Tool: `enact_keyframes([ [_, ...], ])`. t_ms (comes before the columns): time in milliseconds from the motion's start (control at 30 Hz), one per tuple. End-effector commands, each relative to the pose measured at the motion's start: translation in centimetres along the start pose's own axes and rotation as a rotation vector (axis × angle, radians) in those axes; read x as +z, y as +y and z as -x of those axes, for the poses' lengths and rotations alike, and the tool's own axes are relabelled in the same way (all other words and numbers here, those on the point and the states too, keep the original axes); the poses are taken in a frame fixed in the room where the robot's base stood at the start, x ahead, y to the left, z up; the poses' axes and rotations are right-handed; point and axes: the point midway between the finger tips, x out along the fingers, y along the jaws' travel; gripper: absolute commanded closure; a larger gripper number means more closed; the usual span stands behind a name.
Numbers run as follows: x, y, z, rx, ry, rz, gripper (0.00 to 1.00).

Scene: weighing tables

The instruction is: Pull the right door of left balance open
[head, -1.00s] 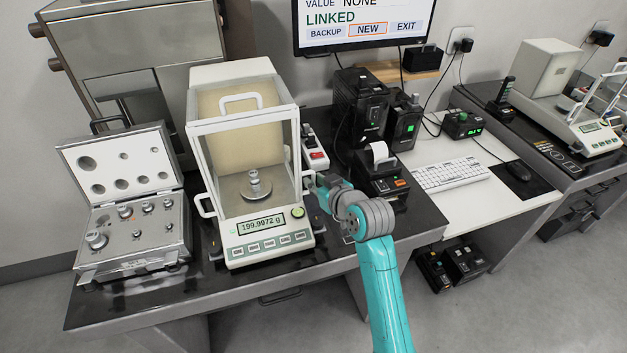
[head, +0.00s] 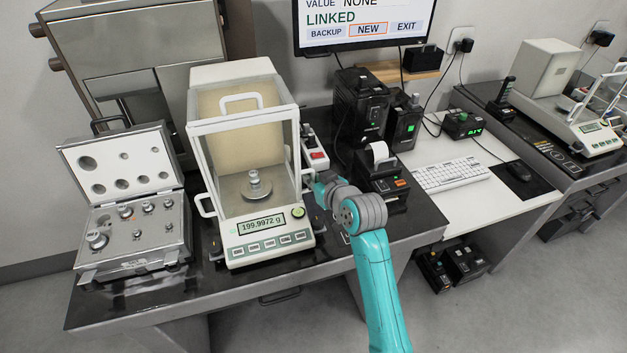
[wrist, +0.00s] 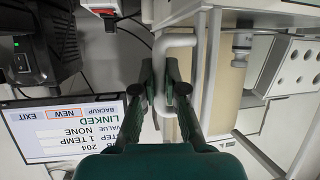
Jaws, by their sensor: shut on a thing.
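The left balance (head: 245,228) stands on the dark table with a clear draft shield. Its display reads 199.9972 g. A metal weight (head: 254,179) stands on its pan, and also shows in the wrist view (wrist: 240,45). My gripper (head: 311,186) is at the right side of the balance. In the wrist view my gripper (wrist: 160,82) is shut on the white handle (wrist: 177,41) of the right door (wrist: 211,80), with one finger on each side of the bar. I cannot tell whether the door stands slightly open. In the head view my arm partly hides the handle.
An open weight case (head: 130,238) lies left of the balance. A power strip (head: 316,155) and a small printer (head: 381,183) stand close behind and right of my gripper. A second balance (head: 580,125) is on the far-right table.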

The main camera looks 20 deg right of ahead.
Motion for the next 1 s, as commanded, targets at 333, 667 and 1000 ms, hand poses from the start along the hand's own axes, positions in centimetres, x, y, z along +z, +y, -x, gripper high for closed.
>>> enact_keyframes([
  [333, -2.8, 1.4, -6.5, 0.000, 0.001, 0.001, 1.00],
  [667, -4.9, 2.6, -11.9, 0.000, -0.001, 0.000, 1.00],
  [1000, -5.4, 2.9, -13.2, 0.000, 0.000, 0.000, 1.00],
])
